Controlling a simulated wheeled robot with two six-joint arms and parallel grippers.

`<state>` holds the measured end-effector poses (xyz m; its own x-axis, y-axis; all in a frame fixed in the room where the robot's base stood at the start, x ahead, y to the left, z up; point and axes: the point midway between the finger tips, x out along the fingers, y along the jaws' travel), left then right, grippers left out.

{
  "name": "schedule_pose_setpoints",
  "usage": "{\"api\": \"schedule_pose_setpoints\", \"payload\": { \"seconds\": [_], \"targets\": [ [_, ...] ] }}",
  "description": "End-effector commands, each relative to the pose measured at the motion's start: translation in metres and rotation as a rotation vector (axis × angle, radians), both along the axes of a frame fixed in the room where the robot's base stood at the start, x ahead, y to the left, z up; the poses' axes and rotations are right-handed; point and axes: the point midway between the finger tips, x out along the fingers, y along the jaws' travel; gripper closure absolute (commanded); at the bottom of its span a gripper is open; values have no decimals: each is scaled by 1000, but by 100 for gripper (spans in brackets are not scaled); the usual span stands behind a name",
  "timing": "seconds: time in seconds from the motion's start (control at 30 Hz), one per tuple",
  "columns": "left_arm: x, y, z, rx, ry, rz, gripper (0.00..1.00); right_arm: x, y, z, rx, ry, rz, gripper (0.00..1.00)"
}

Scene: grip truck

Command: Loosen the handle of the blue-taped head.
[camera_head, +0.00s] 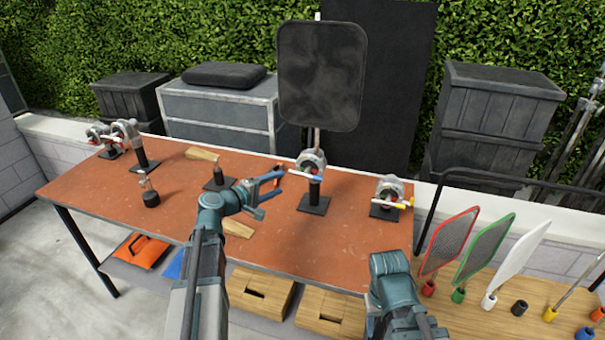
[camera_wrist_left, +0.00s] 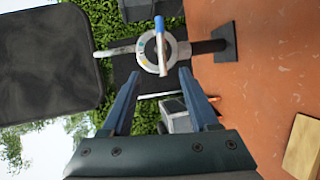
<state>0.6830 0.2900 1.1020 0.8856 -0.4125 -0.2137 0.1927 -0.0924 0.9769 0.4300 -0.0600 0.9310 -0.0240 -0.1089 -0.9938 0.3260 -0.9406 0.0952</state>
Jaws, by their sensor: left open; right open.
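The blue-taped head (camera_head: 311,163) is a round grey clamp on a black stand near the back of the table, with a large black flag (camera_head: 322,75) above it. In the left wrist view the head (camera_wrist_left: 150,52) shows its handle with blue tape (camera_wrist_left: 160,24) at one end. My left gripper (camera_head: 280,181) is open and empty just left of the head. In the left wrist view its fingertips (camera_wrist_left: 159,73) are spread on either side of the handle's lower end; I cannot tell whether they touch it. My right arm is at the bottom right, its fingers out of view.
The orange table (camera_head: 140,205) also carries a yellow-handled head (camera_head: 389,188) at right and red-marked heads (camera_head: 127,132) at far left. A small stand (camera_head: 219,180) and wooden wedges (camera_head: 238,228) lie near my left arm. Coloured flags (camera_head: 448,242) stand at right.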

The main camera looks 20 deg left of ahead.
Motion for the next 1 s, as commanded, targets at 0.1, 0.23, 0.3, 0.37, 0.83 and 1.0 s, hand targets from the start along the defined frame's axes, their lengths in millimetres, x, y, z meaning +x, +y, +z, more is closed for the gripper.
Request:
{"api": "schedule_pose_setpoints", "payload": {
  "seconds": [0.1, 0.23, 0.3, 0.37, 0.83, 1.0],
  "targets": [
    [25, -10, -8, 0, 0, -3, 40, 0, 0, -8, 0, 0, 0, 50],
    [49, -21, -13, -1, -1, -2, 40, 0, 0, -13, 0, 0, 0, 50],
    [61, -27, -16, -1, -1, -3, 40, 0, 0, -16, 0, 0, 0, 50],
    [71, -31, -18, -1, -1, -1, 40, 0, 0, -19, 0, 0, 0, 50],
    [107, -49, -25, -1, -1, 1, 40, 0, 0, -26, 0, 0, 0, 50],
    [107, -50, -25, -1, -1, 1, 40, 0, 0, -26, 0, 0, 0, 50]
  ]
}}
